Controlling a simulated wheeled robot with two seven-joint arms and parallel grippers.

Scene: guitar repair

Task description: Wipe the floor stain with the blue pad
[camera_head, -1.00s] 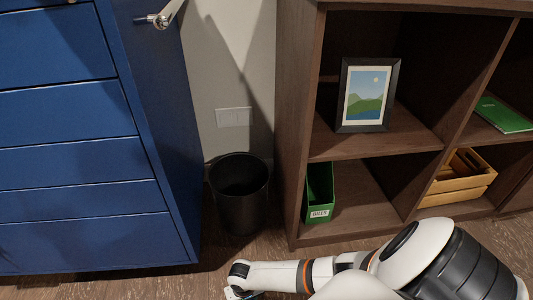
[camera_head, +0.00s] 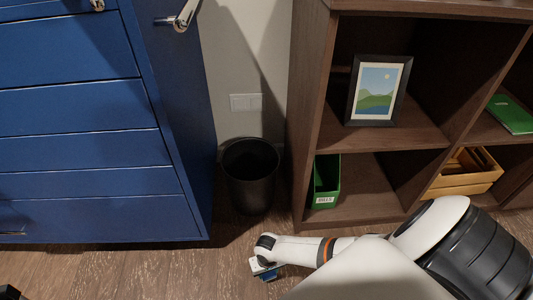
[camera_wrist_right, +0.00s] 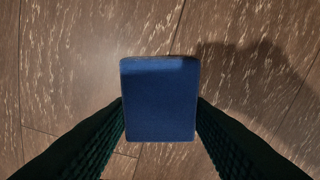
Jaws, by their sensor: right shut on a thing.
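The blue pad (camera_wrist_right: 160,98) is a flat block held between the two dark fingers of my right gripper in the right wrist view. In the head view my right gripper (camera_head: 262,266) is low over the wooden floor, in front of the black bin, and a bit of the blue pad (camera_head: 268,277) shows under it. I cannot tell whether the pad touches the floor. I cannot make out a clear stain on the floor (camera_wrist_right: 60,60). A small dark piece (camera_head: 8,292) at the lower left edge may be my left gripper; its jaws do not show.
A black bin (camera_head: 250,180) stands between the blue drawer cabinet (camera_head: 90,170) and the brown shelf (camera_head: 305,130). The shelf holds a framed picture (camera_head: 378,90), a green box (camera_head: 325,182) and a wooden crate (camera_head: 463,175). Bare floor (camera_head: 150,270) lies in front of the cabinet.

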